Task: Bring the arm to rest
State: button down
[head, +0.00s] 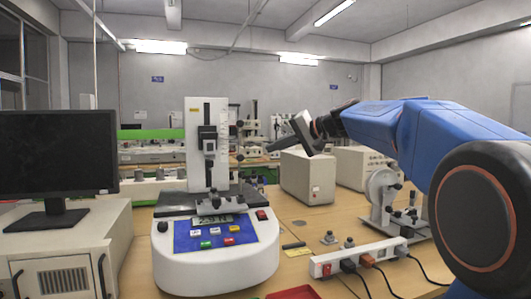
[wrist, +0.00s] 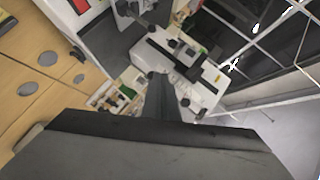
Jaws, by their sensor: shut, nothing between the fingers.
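My blue arm (head: 385,125) reaches in from the right of the head view, raised above the bench. My gripper (head: 272,148) is at its end, dark grey, held in the air in front of a pale box. In the wrist view my gripper (wrist: 158,82) shows as dark fingers close together at the middle, with nothing between them. The gripper touches nothing that I can see.
A test machine (head: 215,245) with a blue panel stands on the wooden bench (head: 300,230). A monitor (head: 58,155) is at left. A power strip (head: 358,256), a pale box (head: 307,176) and a wheel stand (head: 384,193) are at right. Open air surrounds the gripper.

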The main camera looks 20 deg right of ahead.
jog(key=s+a+f+n+g+h, duration=0.1)
jog(key=s+a+f+g+h, duration=0.15)
jog(key=s+f, duration=0.7)
jog(key=s+a+f+n+g+h, duration=0.1)
jog(key=s+a+f, duration=0.2)
jog(key=s+f, duration=0.7)
jog(key=s+d+f+n+g+h, duration=0.1)
jog(key=s+d+f+h, duration=0.1)
jog(key=s+f, duration=0.8)
jog(key=s+d+f+n+g+h, duration=0.1)
jog(key=s+f+n+h, duration=0.1)
jog(key=s+f, duration=0.9)
jog(key=shift+s+d+f+n+g+h, duration=0.2)
jog(key=shift+d+n+g+h, duration=0.15)
jog(key=shift+d+h, duration=0.1)
